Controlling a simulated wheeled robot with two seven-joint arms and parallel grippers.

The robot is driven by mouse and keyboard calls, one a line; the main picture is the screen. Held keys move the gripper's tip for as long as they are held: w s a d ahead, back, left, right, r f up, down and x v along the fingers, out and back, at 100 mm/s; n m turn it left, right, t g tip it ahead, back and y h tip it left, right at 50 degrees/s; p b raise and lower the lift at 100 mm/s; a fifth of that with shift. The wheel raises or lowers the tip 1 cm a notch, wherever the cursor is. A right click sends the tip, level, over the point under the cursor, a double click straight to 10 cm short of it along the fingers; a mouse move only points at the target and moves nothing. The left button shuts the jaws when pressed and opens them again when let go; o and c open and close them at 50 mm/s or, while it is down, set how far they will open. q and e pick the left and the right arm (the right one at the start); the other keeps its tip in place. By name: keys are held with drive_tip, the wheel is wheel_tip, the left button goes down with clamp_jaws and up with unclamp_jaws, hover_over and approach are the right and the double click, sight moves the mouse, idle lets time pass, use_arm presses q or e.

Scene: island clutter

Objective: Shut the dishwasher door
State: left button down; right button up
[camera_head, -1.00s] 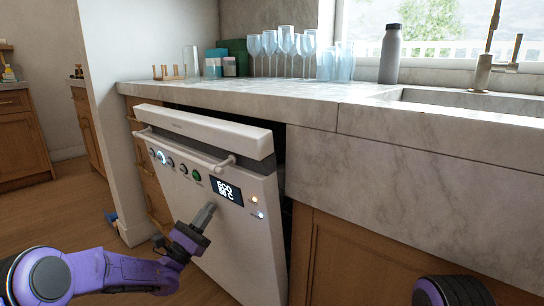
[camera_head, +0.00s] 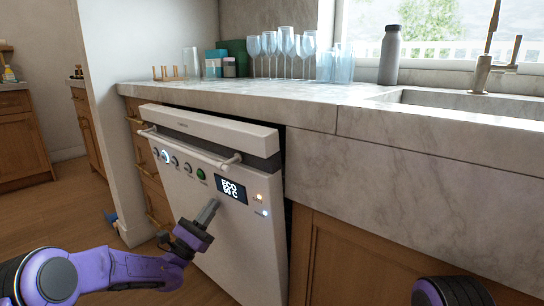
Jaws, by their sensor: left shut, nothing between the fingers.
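The white dishwasher door (camera_head: 236,245) stands under the counter, tilted slightly outward, with a dark gap along its top and right edge. Its handle bar (camera_head: 190,146) runs along the upper front, above the knobs and the lit display (camera_head: 231,189). My left gripper (camera_head: 211,208) is shut and empty. Its fingertips are at the door's front face, below the display, and seem to touch it. Of my right arm only a purple and black part shows at the bottom right; its gripper is out of view.
The marble counter (camera_head: 300,100) above holds several glasses (camera_head: 287,42), a grey bottle (camera_head: 390,55) and a sink (camera_head: 470,98) at the right. Wooden cabinets (camera_head: 350,262) flank the dishwasher. Wooden floor (camera_head: 60,210) is open at the left.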

sight(219, 196)
use_arm(q)
drive_tip(key=shift+p+x, duration=0.85)
drive_tip(key=shift+x, duration=1.75)
idle(0.5)
drive_tip(key=shift+s+r, duration=0.15)
drive_tip(key=shift+b+v, duration=0.35)
drive_tip(key=shift+v, duration=2.25)
drive_tip(key=shift+a, duration=0.1)
